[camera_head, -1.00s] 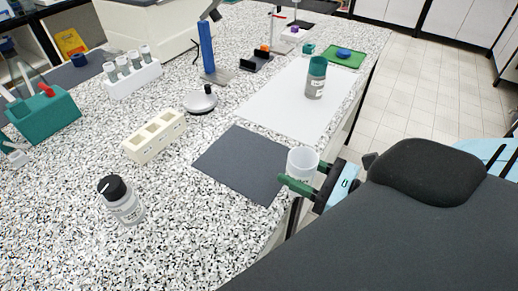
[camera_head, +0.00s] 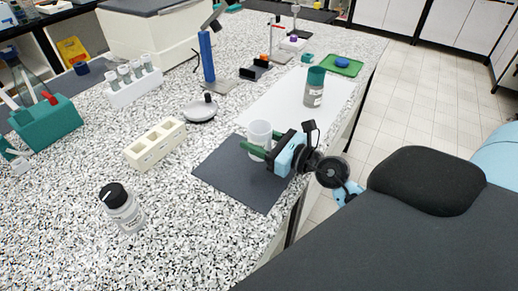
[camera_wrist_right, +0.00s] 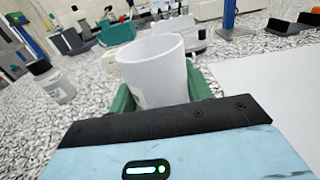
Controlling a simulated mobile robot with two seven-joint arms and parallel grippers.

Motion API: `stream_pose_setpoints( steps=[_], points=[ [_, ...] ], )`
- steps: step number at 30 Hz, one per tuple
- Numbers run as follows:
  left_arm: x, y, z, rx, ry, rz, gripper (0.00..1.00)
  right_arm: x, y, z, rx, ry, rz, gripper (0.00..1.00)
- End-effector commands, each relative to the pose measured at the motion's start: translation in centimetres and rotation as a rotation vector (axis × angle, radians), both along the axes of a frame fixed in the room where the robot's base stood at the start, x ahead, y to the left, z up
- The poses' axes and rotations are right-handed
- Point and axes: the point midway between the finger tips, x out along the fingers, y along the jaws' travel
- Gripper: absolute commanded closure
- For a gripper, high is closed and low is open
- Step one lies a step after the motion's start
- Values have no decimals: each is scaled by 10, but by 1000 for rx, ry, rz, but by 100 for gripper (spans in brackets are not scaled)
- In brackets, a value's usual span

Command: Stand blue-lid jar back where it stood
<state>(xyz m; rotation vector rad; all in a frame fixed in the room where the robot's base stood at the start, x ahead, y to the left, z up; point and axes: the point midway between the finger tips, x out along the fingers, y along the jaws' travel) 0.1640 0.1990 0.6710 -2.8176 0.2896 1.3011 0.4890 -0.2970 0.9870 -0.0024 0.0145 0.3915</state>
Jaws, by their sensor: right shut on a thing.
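My right gripper (camera_head: 258,150) is shut on an open, whitish translucent jar (camera_head: 259,132) and holds it upright over the dark grey mat (camera_head: 238,190), near the mat's back right part. I cannot tell whether the jar's base touches the mat. In the right wrist view the jar (camera_wrist_right: 150,62) has no lid and sits between the green fingers (camera_wrist_right: 163,92); a bit of label shows on its left side. A blue lid (camera_head: 342,53) lies on a green mat (camera_head: 338,67) at the far end of the bench. My left gripper is not in view.
A teal-lidded jar (camera_head: 314,92) stands on the white sheet (camera_head: 265,105). A black-lidded jar (camera_head: 124,212) stands left of the grey mat. A cream block (camera_head: 155,145) and a round grey dish (camera_head: 201,110) are behind it. The mat's front left is bare.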

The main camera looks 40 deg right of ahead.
Motion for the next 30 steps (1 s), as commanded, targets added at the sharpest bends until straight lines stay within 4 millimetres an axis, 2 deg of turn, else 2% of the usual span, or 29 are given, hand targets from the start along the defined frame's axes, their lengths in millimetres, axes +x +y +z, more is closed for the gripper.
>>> stream_pose_setpoints(
  steps=[2, 10, 23, 24, 28, 30],
  points=[
    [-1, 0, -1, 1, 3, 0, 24, 0, 0, -2, 0, 0, 0, 80],
    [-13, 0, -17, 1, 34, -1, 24, -1, 0, -36, 1, 5, 0, 80],
    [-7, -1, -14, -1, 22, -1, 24, -1, 0, -39, 1, 0, 0, 80],
    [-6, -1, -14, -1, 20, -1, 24, -1, 0, -39, 1, 0, 0, 48],
    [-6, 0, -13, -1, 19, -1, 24, -1, 0, -38, 0, -1, 0, 31],
    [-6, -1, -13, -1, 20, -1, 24, -1, 0, -38, 0, -1, 0, 29]
  ],
)
